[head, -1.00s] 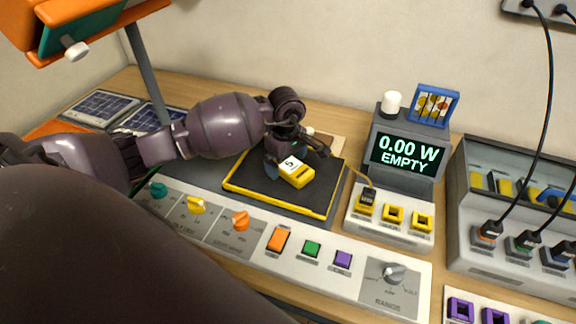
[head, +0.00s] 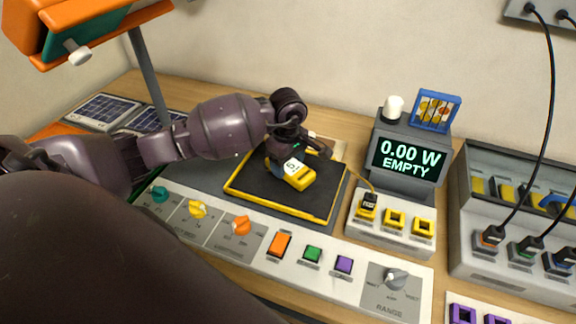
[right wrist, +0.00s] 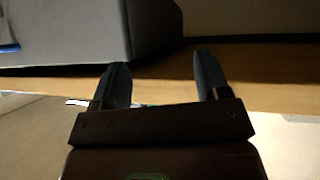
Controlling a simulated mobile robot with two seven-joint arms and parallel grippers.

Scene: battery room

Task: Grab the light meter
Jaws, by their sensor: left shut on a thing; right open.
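The light meter, a yellow block with a white label (head: 298,177), is at the black mat with a yellow rim (head: 245,189) in the middle of the bench. My left gripper (head: 288,160) reaches over the mat from the left and is shut on the meter's upper end. I cannot tell whether the meter touches the mat. In the right wrist view my right gripper (right wrist: 160,85) is open, with its two fingers apart and nothing between them. It does not show in the head view.
A grey display unit (head: 410,158) reading "0.00 W EMPTY" stands right of the mat, behind yellow sockets (head: 394,217). A control panel (head: 215,229) with knobs and buttons runs along the front. A grey cable box (head: 500,262) stands at right. An orange lamp (head: 60,35) hangs at upper left.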

